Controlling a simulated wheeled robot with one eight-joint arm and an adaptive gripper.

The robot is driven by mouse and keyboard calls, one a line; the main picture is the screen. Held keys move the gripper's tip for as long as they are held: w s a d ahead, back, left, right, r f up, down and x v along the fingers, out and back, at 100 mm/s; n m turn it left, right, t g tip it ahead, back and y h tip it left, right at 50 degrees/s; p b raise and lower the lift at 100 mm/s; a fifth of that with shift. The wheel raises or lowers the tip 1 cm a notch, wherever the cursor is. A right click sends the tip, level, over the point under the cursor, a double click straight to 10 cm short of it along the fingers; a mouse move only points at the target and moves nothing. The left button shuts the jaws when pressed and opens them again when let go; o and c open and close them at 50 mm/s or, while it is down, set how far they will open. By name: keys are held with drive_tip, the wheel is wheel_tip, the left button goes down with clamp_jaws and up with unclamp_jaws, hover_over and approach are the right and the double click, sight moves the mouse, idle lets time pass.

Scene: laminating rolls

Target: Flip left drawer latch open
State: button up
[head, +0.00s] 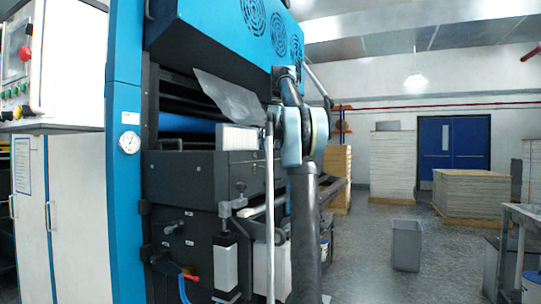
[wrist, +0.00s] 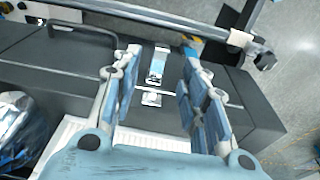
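In the wrist view, a small silver latch (wrist: 157,66) sits on the dark drawer box (wrist: 60,75). A second small metal piece (wrist: 151,98) lies just below it, across a seam. My gripper (wrist: 162,52) is open, with one finger on each side of the latch and visible gaps to it. Nothing is held between the fingers. How high the fingertips are above the box is hard to tell. In the head view, the dark box (head: 190,177) is on the machine's front, and my arm hides the gripper and part of the box's right side.
A white ribbed block (head: 240,138) stands on top of the box. A black bar handle (wrist: 82,25) is left of the latch in the wrist view. A long metal rail (wrist: 165,15) crosses beyond it. A grey bin (head: 407,245) stands on open floor at right.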

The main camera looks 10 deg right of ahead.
drive_tip(key=shift+d+r, duration=0.2)
drive_tip(key=shift+r, duration=1)
drive_tip(key=shift+s, duration=0.1)
